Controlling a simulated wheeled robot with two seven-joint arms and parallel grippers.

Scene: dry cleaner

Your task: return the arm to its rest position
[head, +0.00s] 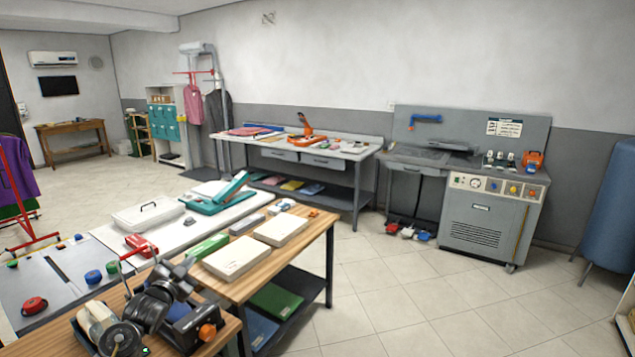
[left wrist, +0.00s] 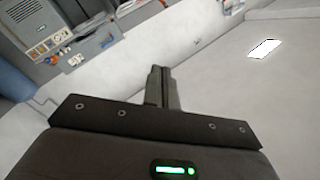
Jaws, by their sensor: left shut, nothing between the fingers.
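My left arm (head: 148,308) reaches in at the lower left of the head view, folded low over the front wooden-topped bench. My left gripper (head: 187,266) is at its upper end, small and dark against the bench clutter. In the left wrist view the two dark fingers of my left gripper (left wrist: 163,72) are together with nothing between them. They point toward pale wall and ceiling. My right gripper is in neither view.
The wooden bench (head: 318,232) holds a green box (head: 208,246) and pale boxes (head: 238,257) close to my left gripper. A red-handled tool (head: 140,244) stands behind it. A grey machine (head: 490,215) stands by the back wall. The tiled floor (head: 420,300) at right is clear.

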